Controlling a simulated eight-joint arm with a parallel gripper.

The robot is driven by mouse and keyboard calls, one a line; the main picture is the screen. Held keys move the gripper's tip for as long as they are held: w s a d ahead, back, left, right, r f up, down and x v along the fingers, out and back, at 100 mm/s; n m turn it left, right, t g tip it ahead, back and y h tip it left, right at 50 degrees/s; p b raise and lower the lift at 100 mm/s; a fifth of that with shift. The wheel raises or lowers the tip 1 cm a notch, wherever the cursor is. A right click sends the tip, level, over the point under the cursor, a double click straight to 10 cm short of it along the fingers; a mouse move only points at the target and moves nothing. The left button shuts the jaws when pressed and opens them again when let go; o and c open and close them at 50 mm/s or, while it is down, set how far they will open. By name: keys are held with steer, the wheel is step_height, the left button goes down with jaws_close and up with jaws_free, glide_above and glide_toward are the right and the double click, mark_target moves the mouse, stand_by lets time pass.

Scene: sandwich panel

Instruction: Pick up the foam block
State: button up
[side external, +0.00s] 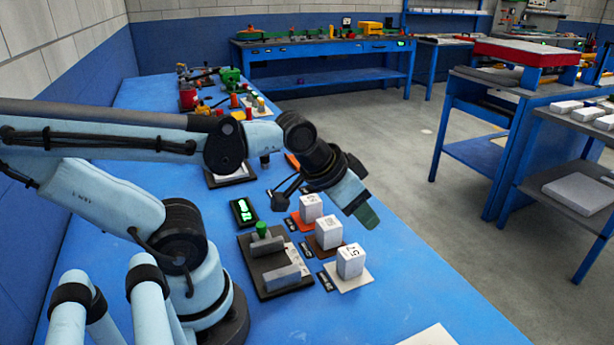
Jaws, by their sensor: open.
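Three white blocks with dark printed marks stand in a slanting row on the blue bench. The far block (311,208) is on an orange pad, the middle block (328,232) on a brown pad, and the near block (350,261) on a pale pad. I cannot tell which one is the foam block. My gripper (364,212) points down to the right, above and just right of the far and middle blocks. Its end looks green. The gap between its fingers does not show clearly. No block is seen held.
A dark fixture (272,262) with grey bars and a green knob stands left of the blocks. A small display (243,211) with green digits is behind it. Several tools and parts crowd the bench's far end. A white sheet (428,337) lies at the front. Bench right of the near block is clear.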

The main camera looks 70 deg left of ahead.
steer(key=o, duration=0.7)
steer(key=shift+c, duration=0.2)
steer(key=shift+a, duration=0.1)
steer(key=m+g, duration=0.7)
steer(key=m, duration=1.1)
glide_above(311, 199)
steer(key=shift+f, duration=6.45)
